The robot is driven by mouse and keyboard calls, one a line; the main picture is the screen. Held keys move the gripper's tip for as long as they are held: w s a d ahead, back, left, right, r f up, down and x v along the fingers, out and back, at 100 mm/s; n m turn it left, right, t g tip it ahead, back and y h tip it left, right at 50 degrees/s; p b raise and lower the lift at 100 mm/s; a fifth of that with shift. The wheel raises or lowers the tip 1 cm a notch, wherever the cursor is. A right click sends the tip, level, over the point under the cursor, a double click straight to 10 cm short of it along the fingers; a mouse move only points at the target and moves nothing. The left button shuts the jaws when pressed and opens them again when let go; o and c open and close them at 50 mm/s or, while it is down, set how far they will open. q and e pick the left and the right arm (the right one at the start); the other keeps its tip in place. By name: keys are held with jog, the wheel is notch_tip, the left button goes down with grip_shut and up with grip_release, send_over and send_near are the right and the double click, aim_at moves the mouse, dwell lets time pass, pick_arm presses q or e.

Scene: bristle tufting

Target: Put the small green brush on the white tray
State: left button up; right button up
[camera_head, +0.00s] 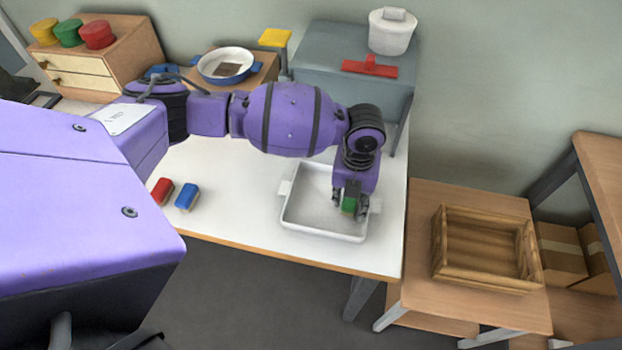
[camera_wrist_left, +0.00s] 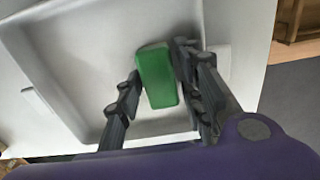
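The small green brush (camera_head: 349,204) is between the fingers of my left gripper (camera_head: 350,198), over the right part of the white tray (camera_head: 290,222). In the left wrist view the green brush (camera_wrist_left: 157,76) sits lengthwise between the two fingers of the left gripper (camera_wrist_left: 157,72), which look closed on its sides. The inside of the tray (camera_wrist_left: 85,65) shows behind it. I cannot tell whether the brush touches the tray floor. My right gripper is not in view.
A red brush (camera_head: 161,191) and a blue brush (camera_head: 187,196) lie on the white table (camera_head: 240,225) left of the tray. A wooden crate (camera_head: 480,281) stands on a lower table at right. A pan (camera_head: 226,65), a red squeegee (camera_head: 370,66) and a white bucket (camera_head: 391,32) stand behind.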

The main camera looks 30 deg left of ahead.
pick_arm(q)
jog(key=shift+o, duration=0.2)
jog(key=shift+w+r, duration=0.1)
jog(key=shift+r, duration=0.05)
notch_tip(320, 180, up, 12)
jog(key=shift+p, duration=0.35)
jog(key=shift+r, duration=0.1)
